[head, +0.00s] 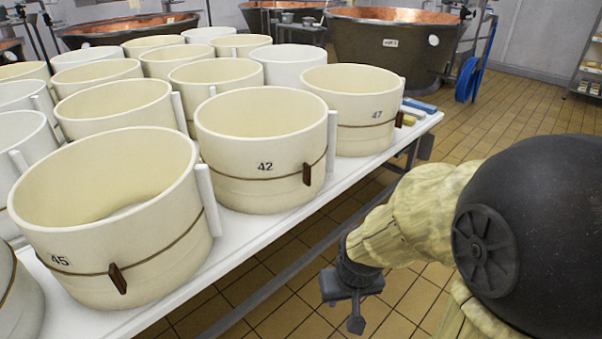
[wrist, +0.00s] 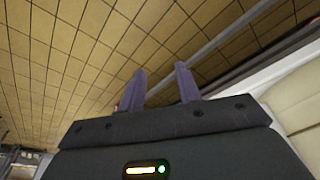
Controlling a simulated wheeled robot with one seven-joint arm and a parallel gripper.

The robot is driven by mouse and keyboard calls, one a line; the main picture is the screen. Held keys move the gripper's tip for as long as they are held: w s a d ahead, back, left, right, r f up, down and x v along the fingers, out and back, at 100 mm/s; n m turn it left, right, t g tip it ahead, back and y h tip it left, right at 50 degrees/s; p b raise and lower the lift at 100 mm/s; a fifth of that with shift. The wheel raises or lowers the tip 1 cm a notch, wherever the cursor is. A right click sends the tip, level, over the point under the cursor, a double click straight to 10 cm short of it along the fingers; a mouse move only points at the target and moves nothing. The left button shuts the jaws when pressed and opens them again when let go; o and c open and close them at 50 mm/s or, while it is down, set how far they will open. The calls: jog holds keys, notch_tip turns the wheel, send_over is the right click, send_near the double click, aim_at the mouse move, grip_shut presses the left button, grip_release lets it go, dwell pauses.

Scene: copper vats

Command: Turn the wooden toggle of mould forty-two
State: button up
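Mould forty-two (head: 228,180) is a cream round mould with a black "42" on its side, standing on the white table in the head view. A cord runs around it. Its wooden toggle (head: 307,174) is a small dark brown piece hanging near upright on the cord at the mould's right side, beside a white upright strip. My gripper (head: 342,312) is low and to the right of the table, apart from the mould. In the wrist view its two fingers (wrist: 159,88) stand apart with nothing between them. The toggle does not show in the wrist view.
Mould 45 (head: 170,265) stands nearer at left and mould 47 (head: 350,95) farther right, each with a toggle. The white table's edge (head: 262,238) lies between my gripper and the moulds. The tiled floor (head: 500,108) is open at right; copper vats (head: 385,50) stand behind.

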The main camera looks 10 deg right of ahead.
aim_at(310, 175)
jog(key=shift+s+d, duration=0.1)
jog(key=shift+s, duration=0.05)
jog(key=w+d+n+t+y+p, duration=0.1)
jog(key=w+t, duration=0.3)
jog(key=w, duration=0.4)
jog(key=w+d+r+n+t+y+p, duration=0.1)
jog(key=w+d+t+y, duration=0.3)
jog(key=w, duration=0.4)
jog(key=w+d+r+n+t+y+p, duration=0.1)
jog(key=w+d+n+t+y+p, duration=0.2)
jog(key=w+t, duration=0.2)
jog(key=w, duration=0.3)
jog(key=shift+w+d+r+n, duration=0.15)
jog(key=shift+w+n, duration=0.1)
jog(key=shift+n, duration=0.05)
jog(key=b+x, duration=0.1)
jog(key=x, duration=1)
jog(key=b+x, duration=0.1)
jog(key=x, duration=0.5)
jog(key=shift+w+a+r+b, duration=0.15)
jog(key=shift+a+r+b, duration=0.1)
jog(key=shift+r+b, duration=0.05)
